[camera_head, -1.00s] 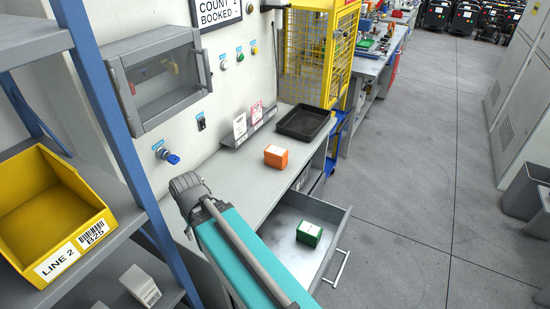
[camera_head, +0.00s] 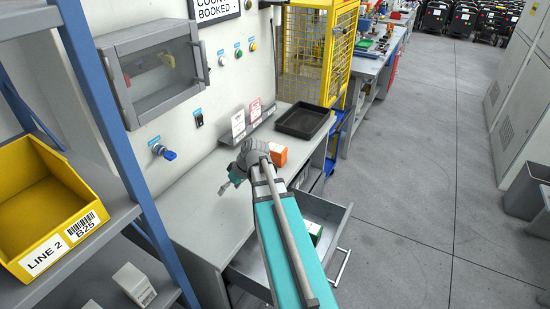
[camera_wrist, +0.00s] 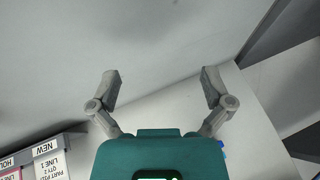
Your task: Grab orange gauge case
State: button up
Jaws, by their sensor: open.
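The orange gauge case (camera_head: 279,152) is a small orange box on the grey worktop (camera_head: 190,205), between the label cards and the open drawer. My arm partly covers it in the head view. My gripper (camera_wrist: 161,86) is open and empty in the wrist view, its two grey fingers spread wide before a pale surface. In the head view my arm's end is over the worktop, just left of the orange case. The orange case does not show in the wrist view.
A black tray (camera_head: 303,120) lies behind the orange case. Label cards (camera_head: 247,118) stand along the wall. The open drawer (camera_head: 336,222) holds a green case (camera_head: 315,232), partly hidden by my arm. A blue knob (camera_head: 164,152) sticks out of the wall. A shelf with a yellow bin (camera_head: 88,195) stands left.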

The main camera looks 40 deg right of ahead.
aim_at(277, 148)
jog(key=d+t, duration=0.1)
jog(key=d, duration=0.4)
jog(key=w+d+r+t+b, duration=0.1)
jog(key=d+t, duration=0.1)
jog(key=d, duration=0.4)
jog(key=d+n+t+y+b, duration=0.1)
jog(key=d, duration=0.5)
jog(key=shift+w+r+t, duration=0.15)
jog(key=shift+r+t, duration=0.15)
jog(key=shift+r, duration=0.05)
jog(key=s+d+r+t+b, duration=0.1)
jog(key=s+d+t, duration=0.1)
jog(key=d, duration=0.5)
jog(key=s+d+r+n+t+h+b, duration=0.1)
jog(key=s+d+r+t, duration=0.1)
jog(key=d, duration=0.6)
jog(key=shift+w+f, duration=0.1)
jog(key=b+x, duration=0.3)
jog(key=x, duration=0.4)
jog(key=shift+w+a+f, duration=0.1)
jog(key=shift+w+a, duration=0.2)
jog(key=shift+w, duration=0.35)
jog(key=shift+a+b+x, duration=0.2)
jog(key=shift+b+x, duration=0.85)
jog(key=shift+x, duration=1.6)
